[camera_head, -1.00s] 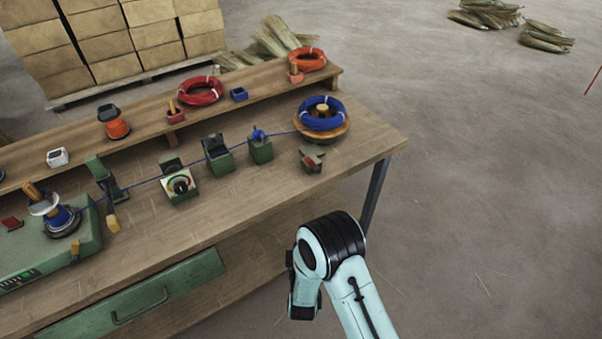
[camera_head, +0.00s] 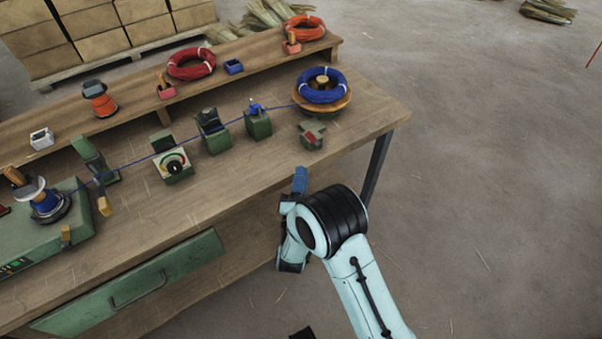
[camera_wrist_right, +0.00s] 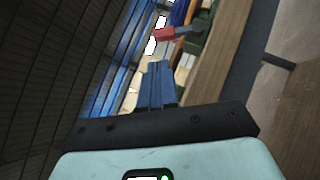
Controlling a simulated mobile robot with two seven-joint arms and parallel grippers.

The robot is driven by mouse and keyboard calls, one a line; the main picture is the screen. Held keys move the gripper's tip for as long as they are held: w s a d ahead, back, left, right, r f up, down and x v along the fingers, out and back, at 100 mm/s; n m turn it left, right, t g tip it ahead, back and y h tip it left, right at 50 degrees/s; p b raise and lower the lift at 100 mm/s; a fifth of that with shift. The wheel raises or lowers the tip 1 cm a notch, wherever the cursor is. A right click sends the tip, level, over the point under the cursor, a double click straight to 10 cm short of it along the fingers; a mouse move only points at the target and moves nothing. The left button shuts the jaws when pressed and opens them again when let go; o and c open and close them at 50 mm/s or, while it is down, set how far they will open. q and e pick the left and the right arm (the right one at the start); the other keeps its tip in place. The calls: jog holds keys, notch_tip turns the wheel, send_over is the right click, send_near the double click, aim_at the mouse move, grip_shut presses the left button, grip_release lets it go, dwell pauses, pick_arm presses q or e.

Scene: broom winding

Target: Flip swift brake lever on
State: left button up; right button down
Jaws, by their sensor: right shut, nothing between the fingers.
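The swift (camera_head: 322,96) is a wooden turntable bearing a blue wire coil at the bench's right end. Just in front of it sits a small green brake block with a red lever (camera_head: 311,136). In the right wrist view the red lever (camera_wrist_right: 165,34) shows beyond my fingertips, apart from them. My right gripper (camera_head: 300,178) is at the bench's front edge, below the brake block in the picture and not touching it. Its blue fingers (camera_wrist_right: 158,85) are together with nothing between them. My left gripper is not in view.
A blue wire runs left from the swift past several green fixtures, including a dial gauge (camera_head: 173,166), to the winder (camera_head: 50,210). A raised shelf behind holds a red coil (camera_head: 191,64) and an orange coil (camera_head: 305,28).

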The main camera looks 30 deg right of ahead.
aim_at(311, 137)
jog(key=x, duration=0.7)
jog(key=shift+w+d, duration=0.2)
jog(key=shift+r, duration=0.15)
jog(key=shift+d+r+m+g+p, duration=0.2)
jog(key=shift+r+m+g+p, duration=0.35)
jog(key=shift+p, duration=0.35)
jog(key=shift+d+r+m+g+p, duration=0.3)
jog(key=shift+m+g+p, duration=0.25)
jog(key=shift+m+p, duration=0.25)
jog(key=d+r+m+g+p, duration=0.1)
jog(key=m+p, duration=0.1)
jog(key=p, duration=0.1)
jog(key=shift+w+d+r+g+y+p, duration=0.15)
jog(key=shift+r+g+y+p, duration=0.1)
jog(key=shift+g+y+p, duration=0.15)
jog(key=d+m+g+y+p, duration=0.1)
jog(key=p, duration=0.1)
jog(key=d+r+m+y+p, duration=0.1)
jog(key=p, duration=0.1)
jog(key=shift+d+m+g, duration=0.1)
jog(key=shift+m+g, duration=0.15)
jog(key=shift+g, duration=0.15)
jog(key=shift+w+f, duration=0.1)
jog(key=shift+f, duration=0.35)
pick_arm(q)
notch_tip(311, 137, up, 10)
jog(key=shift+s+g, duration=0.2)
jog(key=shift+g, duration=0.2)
